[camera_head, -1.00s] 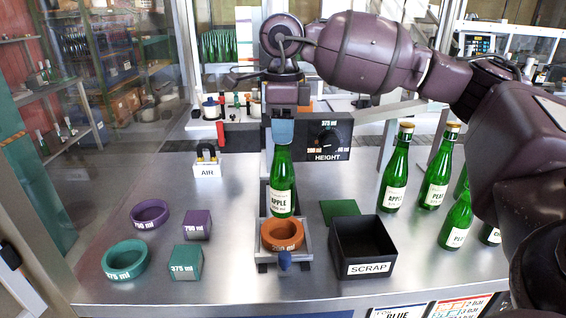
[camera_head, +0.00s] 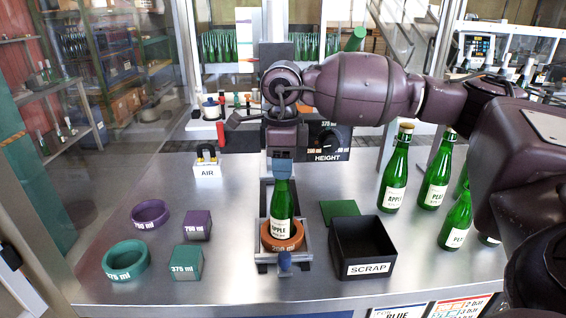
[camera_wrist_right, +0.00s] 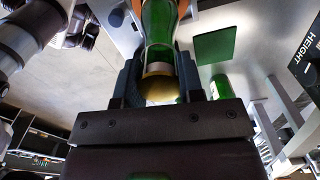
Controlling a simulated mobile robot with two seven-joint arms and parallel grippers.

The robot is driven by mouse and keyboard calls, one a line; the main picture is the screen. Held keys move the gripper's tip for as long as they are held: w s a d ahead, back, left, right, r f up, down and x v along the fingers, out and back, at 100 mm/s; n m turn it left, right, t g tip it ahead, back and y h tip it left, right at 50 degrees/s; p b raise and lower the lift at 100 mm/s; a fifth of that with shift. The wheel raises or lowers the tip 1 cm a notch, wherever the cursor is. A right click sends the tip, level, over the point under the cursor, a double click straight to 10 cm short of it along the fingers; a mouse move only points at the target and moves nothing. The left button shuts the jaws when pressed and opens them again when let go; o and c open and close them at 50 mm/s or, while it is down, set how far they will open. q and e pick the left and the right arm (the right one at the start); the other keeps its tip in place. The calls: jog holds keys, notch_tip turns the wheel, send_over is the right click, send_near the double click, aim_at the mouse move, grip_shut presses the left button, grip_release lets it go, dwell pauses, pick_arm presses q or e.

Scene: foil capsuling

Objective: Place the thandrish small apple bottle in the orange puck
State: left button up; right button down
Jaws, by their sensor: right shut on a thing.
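The small green apple bottle (camera_head: 281,212) stands upright with its base down in the orange puck (camera_head: 268,240), whose rim shows around the base. Whether it rests on the puck's floor is hidden. My right gripper (camera_head: 282,172) is shut on the bottle's neck from above. In the right wrist view the gold cap (camera_wrist_right: 158,84) lies between the fingers and the bottle's green body (camera_wrist_right: 160,22) points away from them. My left gripper is not in view.
A black SCRAP bin (camera_head: 362,248) stands right of the puck, with a green square (camera_head: 339,208) behind it. Several green bottles (camera_head: 432,182) stand further right. A teal ring (camera_head: 125,260), a purple ring (camera_head: 150,213) and two blocks lie left. The HEIGHT dial (camera_head: 328,140) is behind.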

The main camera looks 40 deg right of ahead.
jog(key=shift+f, duration=0.1)
jog(key=c, duration=0.7)
grip_release()
jog(key=shift+c, duration=0.2)
jog(key=shift+r, duration=0.25)
notch_tip(320, 180, up, 11)
jog(key=shift+f, duration=0.2)
jog(key=shift+r, duration=0.6)
